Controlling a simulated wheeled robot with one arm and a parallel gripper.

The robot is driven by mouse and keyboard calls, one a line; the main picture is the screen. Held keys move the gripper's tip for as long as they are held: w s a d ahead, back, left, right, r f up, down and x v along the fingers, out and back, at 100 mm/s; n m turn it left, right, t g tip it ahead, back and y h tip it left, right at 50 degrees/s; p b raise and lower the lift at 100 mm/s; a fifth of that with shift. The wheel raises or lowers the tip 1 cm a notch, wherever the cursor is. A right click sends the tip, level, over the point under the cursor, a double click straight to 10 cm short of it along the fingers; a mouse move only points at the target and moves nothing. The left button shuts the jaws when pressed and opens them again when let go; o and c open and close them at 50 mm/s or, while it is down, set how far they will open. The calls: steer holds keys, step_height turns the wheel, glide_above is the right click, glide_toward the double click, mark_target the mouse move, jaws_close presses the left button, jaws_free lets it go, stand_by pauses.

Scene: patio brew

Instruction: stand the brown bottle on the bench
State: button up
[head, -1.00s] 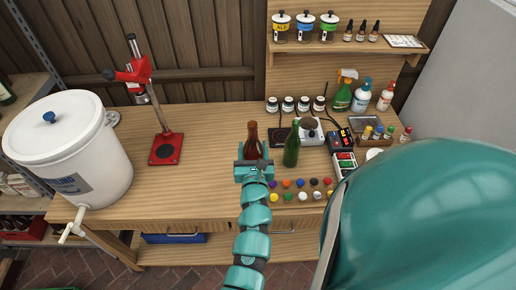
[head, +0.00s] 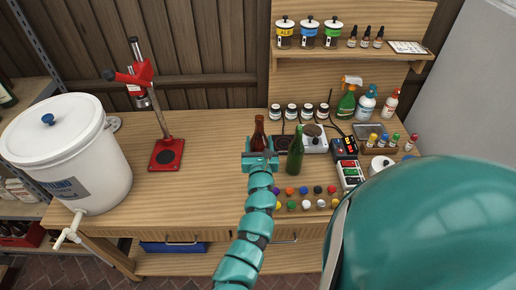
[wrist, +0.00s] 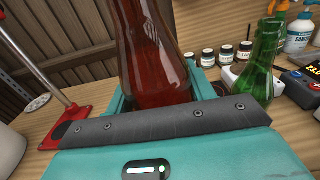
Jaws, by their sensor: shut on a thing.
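The brown bottle (head: 258,134) is upright in my gripper (head: 260,160), which is shut on it over the wooden bench (head: 215,170). In the wrist view the brown bottle (wrist: 155,60) fills the middle, with its lower part between the jaws. The gripper's front hides its base, so I cannot tell whether it touches the bench. A green bottle (head: 296,150) stands close to the right of my gripper.
A red bottle capper (head: 166,152) and a white bucket (head: 70,150) stand to the left. Several coloured caps (head: 304,190) lie right of my arm. Small jars, a scale and spray bottles crowd the back right. Bench between capper and gripper is clear.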

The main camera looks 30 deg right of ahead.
steer(key=shift+w+d+f, duration=0.25)
steer(key=shift+w+d, duration=0.1)
steer(key=shift+d, duration=0.05)
steer(key=w+d+f, duration=0.2)
steer(key=w+f, duration=0.1)
steer(key=f, duration=0.2)
steer(key=shift+w+d+b, duration=0.15)
steer(key=shift+d+b, duration=0.1)
steer(key=shift+b, duration=0.15)
steer(key=shift+w+d+f, duration=0.1)
steer(key=shift+d+f, duration=0.05)
steer(key=shift+f, duration=0.8)
steer(key=shift+w+d+f, duration=0.1)
steer(key=shift+f, duration=0.85)
steer(key=shift+f+b, duration=0.15)
steer(key=shift+b, duration=0.3)
